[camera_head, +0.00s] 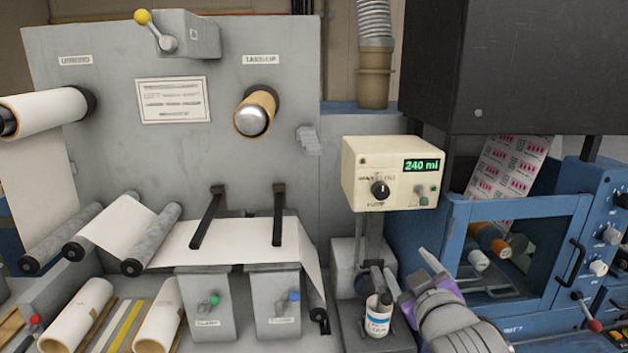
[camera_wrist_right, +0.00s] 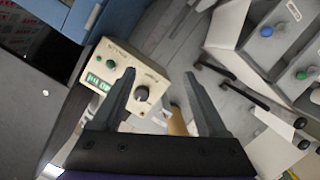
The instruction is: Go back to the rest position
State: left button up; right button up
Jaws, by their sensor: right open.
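My right gripper (camera_head: 408,270) is at the lower right of the head view, in front of the control box (camera_head: 390,175) and beside a small labelled jar (camera_head: 378,316). In the right wrist view my right gripper (camera_wrist_right: 160,76) shows two dark fingers spread apart with nothing held between them. The cream control box (camera_wrist_right: 125,85) with its knob and green display lies beyond the fingers there. The head view display reads "240 ml". My left gripper is not in view.
The grey rewinder panel (camera_head: 105,95) carries a white roll (camera_head: 45,112) and a take-up core (camera_head: 256,110). A white web (camera_head: 205,240) runs over rollers below it. A blue machine (camera_head: 455,235) with a framed opening stands at the right, close to my right arm.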

jog(key=s+f+m+g, duration=0.2)
jog(key=s+f, duration=0.4)
jog(key=f, duration=0.4)
jog(key=s+a+f+m+g, duration=0.1)
jog(key=s+f+m+g, duration=0.1)
jog(key=s+f+g, duration=0.2)
jog(key=s+f+m+g, duration=0.1)
jog(key=s+f+g, duration=0.3)
jog(key=s+f, duration=0.6)
notch_tip(320, 180, down, 8)
jog(key=shift+s+a+r+m+y, duration=0.1)
jog(key=shift+s+a+m+y, duration=0.15)
jog(key=shift+m+y, duration=0.15)
